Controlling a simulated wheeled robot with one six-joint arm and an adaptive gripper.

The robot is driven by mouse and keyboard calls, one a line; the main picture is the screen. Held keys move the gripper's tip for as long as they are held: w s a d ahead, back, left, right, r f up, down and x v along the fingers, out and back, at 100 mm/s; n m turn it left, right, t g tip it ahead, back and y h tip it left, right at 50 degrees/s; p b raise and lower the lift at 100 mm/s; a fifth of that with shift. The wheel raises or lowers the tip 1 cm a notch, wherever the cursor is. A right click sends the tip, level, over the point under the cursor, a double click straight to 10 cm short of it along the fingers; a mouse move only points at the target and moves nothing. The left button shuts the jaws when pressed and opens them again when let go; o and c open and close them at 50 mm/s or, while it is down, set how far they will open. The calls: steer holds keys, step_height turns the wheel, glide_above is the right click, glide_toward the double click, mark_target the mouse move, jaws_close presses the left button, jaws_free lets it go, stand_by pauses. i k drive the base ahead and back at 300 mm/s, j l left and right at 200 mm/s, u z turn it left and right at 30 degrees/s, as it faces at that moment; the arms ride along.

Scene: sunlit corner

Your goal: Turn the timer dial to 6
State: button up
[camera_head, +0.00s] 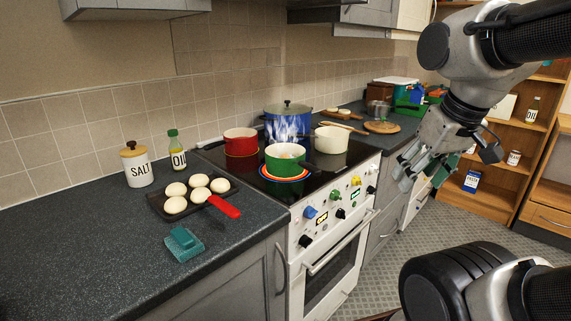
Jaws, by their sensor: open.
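The white stove front (330,212) carries several knobs. A blue knob (309,212), a green knob (335,195) and a yellow knob (356,181) sit along its upper part. Black knobs (305,241) sit lower and toward the right, with small dark displays (321,219) between them. I cannot tell which one is the timer dial, and no numbers are readable. My gripper (415,177) is open and empty, pointing down, to the right of the panel and apart from all the knobs.
The black cooktop (222,158) holds a red pot (241,142), a steaming blue pot (288,120), a green pot (285,158) and a cream pan (332,138). The oven handle (340,246) juts out below.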

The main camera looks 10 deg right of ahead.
mark_target(370, 190)
steer(key=i+l+z, duration=0.35)
steer(key=i+z, duration=0.35)
